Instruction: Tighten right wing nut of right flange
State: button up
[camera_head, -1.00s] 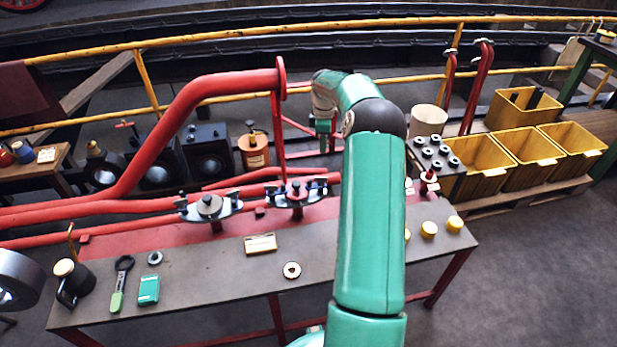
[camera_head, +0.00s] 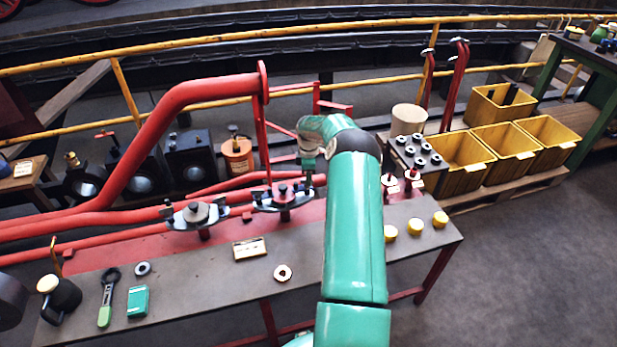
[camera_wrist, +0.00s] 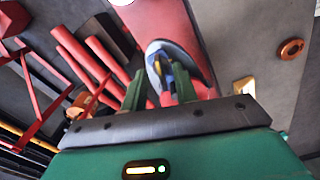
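The right flange (camera_head: 284,196) is a dark grey oval plate with a central knob, on a red pipe stub at the back of the bench. Its right end, where the right wing nut would be, is largely hidden by my gripper (camera_head: 307,180) in the head view. In the wrist view my gripper (camera_wrist: 158,80) shows two green fingers apart, pointing at the flange (camera_wrist: 185,58). A small blue and yellowish part (camera_wrist: 160,66), perhaps the wing nut, shows in line with the gap. I cannot tell whether the fingers touch it. The left flange (camera_head: 197,214) stands beside it.
A thick red pipe (camera_head: 160,125) rises behind the flanges. The bench (camera_head: 215,285) holds a green-handled wrench (camera_head: 107,298), a green box (camera_head: 138,301), a ring (camera_head: 283,272) and yellow caps (camera_head: 440,219). Yellow bins (camera_head: 505,150) stand at right.

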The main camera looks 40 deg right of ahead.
jog(key=shift+f, duration=0.35)
grip_shut()
jog(key=shift+m, duration=0.3)
jog(key=m, duration=0.2)
jog(key=shift+a+m, duration=0.1)
jog(key=shift+m, duration=0.2)
jog(key=m, duration=0.4)
jog(key=shift+a+m, duration=0.1)
jog(key=shift+m, duration=0.2)
jog(key=m, duration=0.6)
jog(key=shift+a+m, duration=0.15)
jog(key=shift+m, duration=0.15)
